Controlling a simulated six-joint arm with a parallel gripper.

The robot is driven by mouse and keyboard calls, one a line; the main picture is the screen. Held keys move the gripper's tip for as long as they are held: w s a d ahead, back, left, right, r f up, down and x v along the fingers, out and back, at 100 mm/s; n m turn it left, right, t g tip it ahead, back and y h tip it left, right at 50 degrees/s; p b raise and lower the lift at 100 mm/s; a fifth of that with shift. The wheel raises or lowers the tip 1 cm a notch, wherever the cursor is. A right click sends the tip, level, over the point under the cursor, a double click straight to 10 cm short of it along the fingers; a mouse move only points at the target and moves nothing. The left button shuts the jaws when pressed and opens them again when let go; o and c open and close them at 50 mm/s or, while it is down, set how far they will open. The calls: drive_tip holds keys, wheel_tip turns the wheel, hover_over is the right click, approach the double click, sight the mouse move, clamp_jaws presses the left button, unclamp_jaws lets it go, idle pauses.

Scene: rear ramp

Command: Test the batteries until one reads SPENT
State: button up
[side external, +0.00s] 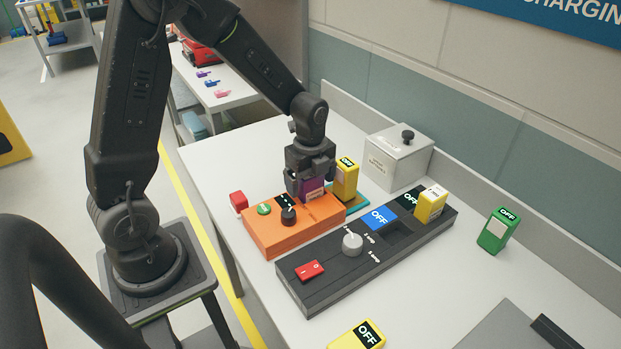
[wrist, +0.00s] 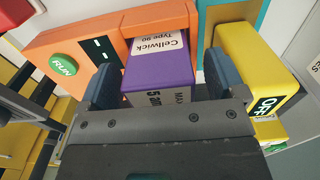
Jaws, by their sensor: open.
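A purple battery (side external: 313,184) sits in the orange tester (side external: 285,239) at its right end. My gripper (side external: 310,190) is down over the battery. In the wrist view its fingers (wrist: 160,85) stand on either side of the battery, open. The tester has a green RUN button (wrist: 64,66), a dark display (wrist: 101,47) with small pale bars, and a black knob (side external: 288,216). No reading of SPENT shows.
A yellow unit (side external: 346,182) reading OFF stands close beside my gripper. A grey lidded box (side external: 398,160), green unit (side external: 494,234) and red cube (side external: 238,201) stand around.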

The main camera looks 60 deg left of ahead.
wheel_tip(320, 180, up, 14)
drive_tip(key=s+d+r+n+t, duration=0.2)
drive_tip(key=s+d+n, duration=0.1)
drive_tip(key=s+n, duration=0.5)
drive_tip(key=s+d+r+n+t, duration=0.2)
drive_tip(key=s+d+n+t, duration=0.1)
drive_tip(key=s+n, duration=0.4)
drive_tip(key=d+n, duration=0.1)
drive_tip(key=n, duration=0.2)
drive_tip(key=shift+s+r+t, duration=0.3)
drive_tip(key=shift+s+r, duration=0.05)
drive_tip(key=shift+c, duration=0.2)
clamp_jaws()
idle(0.7)
